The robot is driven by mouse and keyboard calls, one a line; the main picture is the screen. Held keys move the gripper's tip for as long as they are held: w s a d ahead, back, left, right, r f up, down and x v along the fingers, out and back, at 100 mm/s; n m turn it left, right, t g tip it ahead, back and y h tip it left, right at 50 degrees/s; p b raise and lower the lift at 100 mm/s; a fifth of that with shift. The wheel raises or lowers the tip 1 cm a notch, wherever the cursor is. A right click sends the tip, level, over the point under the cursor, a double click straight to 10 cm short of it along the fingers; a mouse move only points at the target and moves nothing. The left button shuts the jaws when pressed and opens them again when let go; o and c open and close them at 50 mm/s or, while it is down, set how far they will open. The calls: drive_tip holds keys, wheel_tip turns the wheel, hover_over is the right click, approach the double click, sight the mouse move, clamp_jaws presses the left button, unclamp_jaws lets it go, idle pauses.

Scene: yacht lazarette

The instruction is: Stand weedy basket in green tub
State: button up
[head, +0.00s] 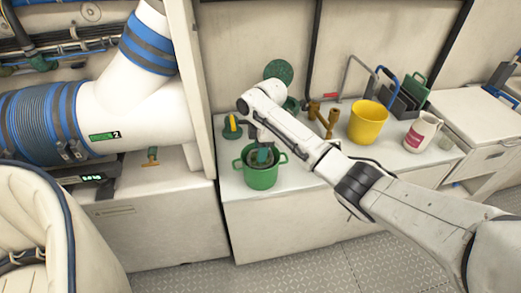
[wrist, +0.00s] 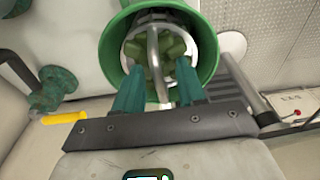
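The green tub (head: 262,179) stands on the white bench top; it also fills the upper middle of the wrist view (wrist: 209,50). The weedy basket, a pale round rim with green weed inside, shows within the tub in the wrist view (wrist: 132,50). Its grey bar handle (wrist: 153,55) runs up toward my gripper. My gripper (head: 264,155) points down over the tub. In the wrist view its two teal fingers (wrist: 160,78) stand apart on either side of the handle, with gaps showing. The basket's base is hidden, and the head view mostly hides the basket behind my gripper.
A yellow-handled valve (head: 232,127) is left of the tub. Brass fittings (head: 323,119), a yellow bucket (head: 368,122), a dark rack (head: 402,103) and a white jug (head: 422,132) stand to the right. A round green disc (head: 279,71) is behind. The bench front is clear.

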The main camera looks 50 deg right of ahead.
wheel_tip(320, 180, up, 12)
drive_tip(key=d, duration=0.1)
drive_tip(key=s+a+f+m+y, duration=0.1)
drive_tip(key=s+a+f+m, duration=0.1)
drive_tip(key=s+a+f, duration=0.4)
drive_tip(key=s+a+f+m+t, duration=0.1)
drive_tip(key=a+f, duration=0.3)
drive_tip(key=a, duration=0.4)
drive_tip(key=s+a+f+m+y, duration=0.1)
drive_tip(key=s+a+f+m, duration=0.1)
drive_tip(key=s+a+f, duration=0.4)
drive_tip(key=s+d+f+m+h, duration=0.1)
drive_tip(key=s+m, duration=0.2)
drive_tip(key=s, duration=0.8)
drive_tip(key=s+f+m+h, duration=0.1)
drive_tip(key=s+m+h, duration=0.1)
drive_tip(key=s, duration=0.8)
drive_tip(key=shift+s+d+f+m+g, duration=0.35)
drive_tip(key=shift+s+m+g, duration=0.05)
drive_tip(key=shift+m, duration=0.4)
